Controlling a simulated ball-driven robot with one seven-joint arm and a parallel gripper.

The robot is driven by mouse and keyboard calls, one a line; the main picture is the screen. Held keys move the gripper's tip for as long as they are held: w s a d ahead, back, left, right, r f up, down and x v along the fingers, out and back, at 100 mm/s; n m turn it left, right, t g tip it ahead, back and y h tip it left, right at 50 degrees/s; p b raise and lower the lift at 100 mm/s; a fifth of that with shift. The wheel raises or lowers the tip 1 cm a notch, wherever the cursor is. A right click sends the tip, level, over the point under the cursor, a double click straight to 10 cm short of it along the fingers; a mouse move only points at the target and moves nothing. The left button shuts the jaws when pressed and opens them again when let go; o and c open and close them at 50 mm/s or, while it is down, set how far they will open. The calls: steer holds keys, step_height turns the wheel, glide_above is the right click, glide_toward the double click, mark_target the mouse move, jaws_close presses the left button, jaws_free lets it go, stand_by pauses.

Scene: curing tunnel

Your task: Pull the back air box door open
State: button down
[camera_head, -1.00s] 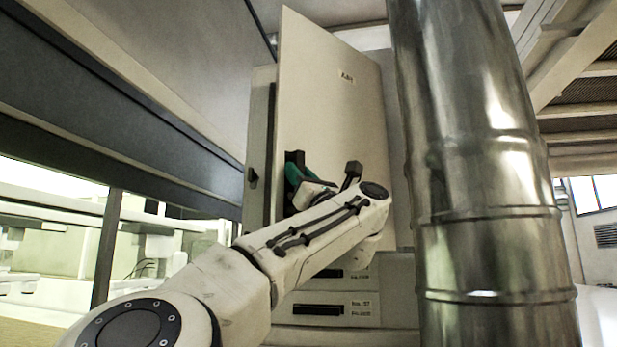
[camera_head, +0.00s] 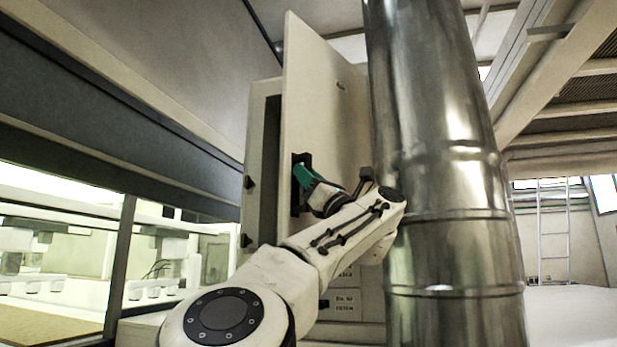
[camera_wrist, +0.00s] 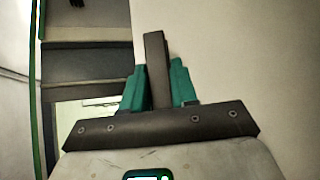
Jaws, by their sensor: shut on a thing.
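The back air box door (camera_head: 325,100) is a tall cream panel, standing ajar from the cream air box (camera_head: 260,180), with a dark gap along its left side. A dark upright handle (camera_head: 301,160) is on the door near its left edge. My gripper (camera_head: 303,175) has teal fingers and is shut on this handle. In the wrist view the handle (camera_wrist: 156,65) is a dark bar between the teal fingertips, with the pale door (camera_wrist: 240,60) behind it to the right. The inside of the box is mostly hidden by the door.
A large shiny metal duct (camera_head: 435,170) stands close to the right of the door and my arm. Labelled cream drawers or panels (camera_head: 343,303) are below the box. A tunnel with a dark beam (camera_head: 100,135) and glass runs along the left.

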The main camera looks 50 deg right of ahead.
steer(key=c, duration=1)
jaws_free()
steer(key=shift+o, duration=0.2)
steer(key=b+v, duration=0.4)
steer(key=v, duration=0.6)
steer(key=shift+s+f, duration=0.2)
steer(key=shift+f, duration=0.15)
steer(key=shift+a, duration=0.1)
